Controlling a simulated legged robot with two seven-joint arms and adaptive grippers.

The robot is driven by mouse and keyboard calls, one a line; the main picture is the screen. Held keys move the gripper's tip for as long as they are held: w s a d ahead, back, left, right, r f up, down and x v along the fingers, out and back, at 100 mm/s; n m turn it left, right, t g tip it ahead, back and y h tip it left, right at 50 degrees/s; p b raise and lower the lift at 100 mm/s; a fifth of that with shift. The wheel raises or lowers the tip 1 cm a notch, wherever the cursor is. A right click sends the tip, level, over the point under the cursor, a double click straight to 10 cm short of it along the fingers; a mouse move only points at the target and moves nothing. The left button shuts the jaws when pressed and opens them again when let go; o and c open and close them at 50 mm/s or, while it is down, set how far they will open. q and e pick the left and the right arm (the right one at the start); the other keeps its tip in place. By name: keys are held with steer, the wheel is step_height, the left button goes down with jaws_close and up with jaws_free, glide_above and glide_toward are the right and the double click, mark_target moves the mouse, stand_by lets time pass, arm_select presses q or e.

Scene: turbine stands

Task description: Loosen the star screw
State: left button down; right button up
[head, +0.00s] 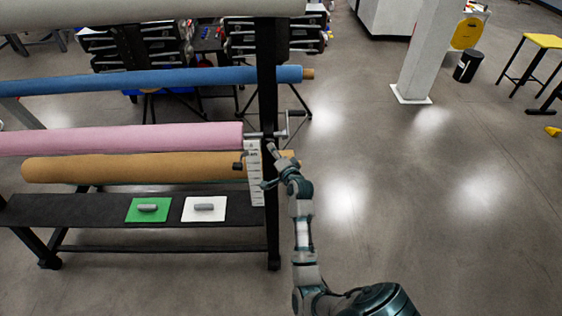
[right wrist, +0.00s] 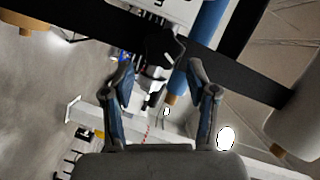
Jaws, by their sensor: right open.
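The star screw (right wrist: 163,45) looks like a black knob in the right wrist view, beyond the fingertips and roughly centred between them. My right gripper (right wrist: 162,72) is open, with one finger on each side of the space in front of the knob and nothing between them. In the head view my right gripper (head: 268,166) is at the rack's black upright, beside the white marked strip (head: 255,172). The screw cannot be made out clearly there. I cannot tell whether a finger touches anything. My left gripper is not in view.
The rack holds a blue roll (head: 180,79), a pink roll (head: 120,139) and a tan roll (head: 130,168). A crank handle (head: 295,114) sticks out near the upright. A black shelf (head: 80,210) carries a green card (head: 136,216) and a white card (head: 190,216).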

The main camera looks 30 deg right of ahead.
steer(key=v, duration=0.7)
steer(key=shift+s, duration=0.1)
steer(key=shift+f, duration=0.1)
